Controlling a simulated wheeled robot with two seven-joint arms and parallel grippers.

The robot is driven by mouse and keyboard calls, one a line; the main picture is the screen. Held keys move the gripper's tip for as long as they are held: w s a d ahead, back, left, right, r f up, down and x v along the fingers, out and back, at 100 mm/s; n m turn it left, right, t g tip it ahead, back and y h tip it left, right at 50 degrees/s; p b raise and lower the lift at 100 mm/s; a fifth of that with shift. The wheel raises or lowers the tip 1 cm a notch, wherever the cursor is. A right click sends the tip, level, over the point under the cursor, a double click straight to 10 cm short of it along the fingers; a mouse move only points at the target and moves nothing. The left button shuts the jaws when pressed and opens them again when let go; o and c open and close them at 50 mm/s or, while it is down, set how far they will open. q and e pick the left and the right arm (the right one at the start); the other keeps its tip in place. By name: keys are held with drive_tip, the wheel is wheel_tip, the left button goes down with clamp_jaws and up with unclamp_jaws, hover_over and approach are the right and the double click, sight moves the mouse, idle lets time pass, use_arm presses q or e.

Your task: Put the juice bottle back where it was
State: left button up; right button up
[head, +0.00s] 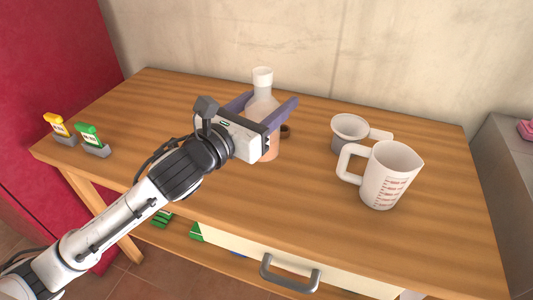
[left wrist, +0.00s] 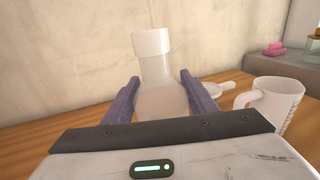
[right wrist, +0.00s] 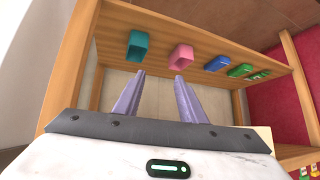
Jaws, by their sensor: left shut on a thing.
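The juice bottle (head: 263,80), pale and translucent with a white cap, is upright at the back middle of the wooden table (head: 190,100). In the left wrist view the bottle (left wrist: 152,70) stands between the two purple fingers. My left gripper (head: 272,98) is shut on its body from the front. The gripper hides much of the bottle's lower part, and I cannot tell whether its base touches the table. My right gripper (right wrist: 159,76) shows only in the right wrist view, open and empty, below the level of a wooden shelf or tabletop.
Yellow (head: 57,125) and green (head: 90,138) tags stand at the left edge. The table's front middle is clear.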

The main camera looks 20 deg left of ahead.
use_arm(q)
wheel_tip(320, 180, down, 7)
drive_tip(key=shift+r+b, duration=0.1)
drive_tip(key=shift+b, duration=0.7)
drive_tip(key=shift+f, duration=0.2)
drive_tip(key=shift+f, duration=0.15)
drive_tip(key=o, duration=1.4)
drive_tip(key=shift+c, duration=0.2)
